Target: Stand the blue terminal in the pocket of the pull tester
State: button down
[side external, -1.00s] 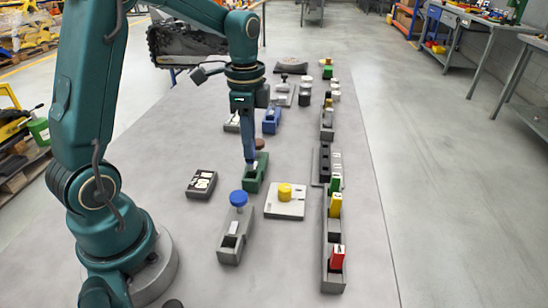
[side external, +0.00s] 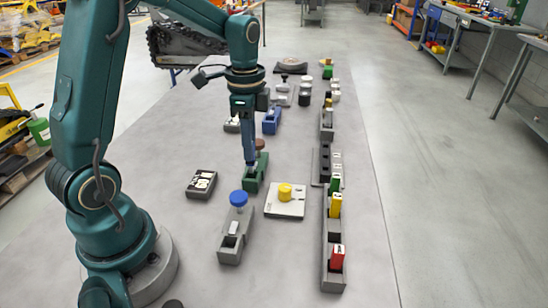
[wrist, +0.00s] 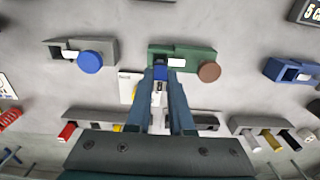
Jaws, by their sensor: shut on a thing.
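The blue terminal (wrist: 160,72) shows between my fingertips in the wrist view. My gripper (wrist: 160,86) is shut on it, above the left end of a green fixture (wrist: 208,54) with a brown knob (wrist: 209,71). I take this fixture to be the pull tester. A white piece (wrist: 176,62) sits in it just right of the terminal. In the side view my gripper (side external: 250,162) points down at the same green fixture (side external: 251,184). The fingers hide the terminal's lower end there, so I cannot tell how deep in the pocket it is.
A grey fixture with a blue knob (side external: 238,198) and a plate with a yellow knob (side external: 285,191) stand close by. A dark label box (side external: 201,185) is at the left, a blue fixture (side external: 271,121) behind. A long grey rack (side external: 326,240) runs along the right.

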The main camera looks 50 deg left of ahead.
jog(key=shift+f, duration=1.2)
dwell(1.0)
jog(key=c, duration=0.7)
grip_release()
jog(key=o, duration=0.5)
jog(key=shift+c, duration=0.2)
jog(key=shift+r, duration=0.1)
jog(key=shift+r, duration=3.4)
